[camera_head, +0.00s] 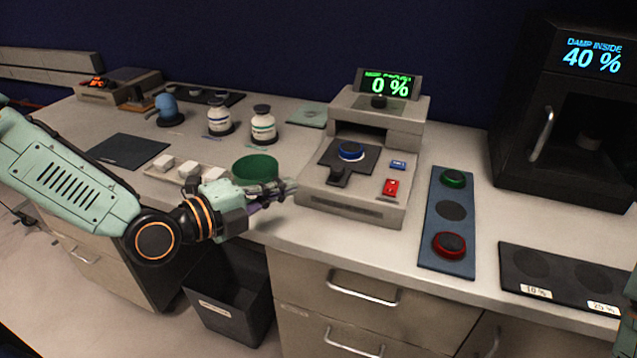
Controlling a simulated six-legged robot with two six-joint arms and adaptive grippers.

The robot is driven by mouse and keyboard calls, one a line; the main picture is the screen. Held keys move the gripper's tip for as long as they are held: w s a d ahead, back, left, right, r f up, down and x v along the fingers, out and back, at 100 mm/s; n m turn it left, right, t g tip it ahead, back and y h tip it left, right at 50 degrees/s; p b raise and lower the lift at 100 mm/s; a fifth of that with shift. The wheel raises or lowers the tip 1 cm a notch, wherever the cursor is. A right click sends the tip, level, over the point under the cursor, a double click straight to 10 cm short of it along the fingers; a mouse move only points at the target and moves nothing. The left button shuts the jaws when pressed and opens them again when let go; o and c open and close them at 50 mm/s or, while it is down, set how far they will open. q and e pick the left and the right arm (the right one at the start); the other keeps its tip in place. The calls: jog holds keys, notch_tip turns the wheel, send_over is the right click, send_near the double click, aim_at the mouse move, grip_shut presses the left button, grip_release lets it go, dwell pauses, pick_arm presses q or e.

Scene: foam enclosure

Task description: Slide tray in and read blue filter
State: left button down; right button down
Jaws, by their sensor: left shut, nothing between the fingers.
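The reader (365,200) is a beige box with a slot below its raised top; its display (389,84) reads 0 % in green. A dark tray (333,155) with a front handle sits out in front of the slot. A blue button (398,165) and a red button (391,187) are on the reader's front right. My left gripper (284,190) is shut and empty, at the reader's left side near the bench's front edge; whether it touches the reader is unclear. My right gripper is not in view.
A blue-grey rack (437,262) holds a green filter (453,178) and a red filter (449,244), with a bare middle spot. A green bowl (255,168) stands behind my left gripper. A black oven (565,110) reads 40 %. A dark labelled mat (562,268) lies right.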

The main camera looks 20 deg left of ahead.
aim_at(332, 171)
pick_arm(q)
jog(key=shift+d+b+x, duration=0.15)
jog(key=shift+b+x, duration=0.5)
jog(key=shift+x, duration=1)
jog(key=shift+d+b+x, duration=0.15)
jog(key=shift+b+x, duration=0.5)
jog(key=shift+x, duration=1)
jog(key=shift+w+d+f, duration=0.1)
jog(key=shift+w+d, duration=0.2)
jog(key=shift+w, duration=0.4)
jog(key=shift+w+d, duration=0.25)
jog(key=shift+w+a, duration=0.1)
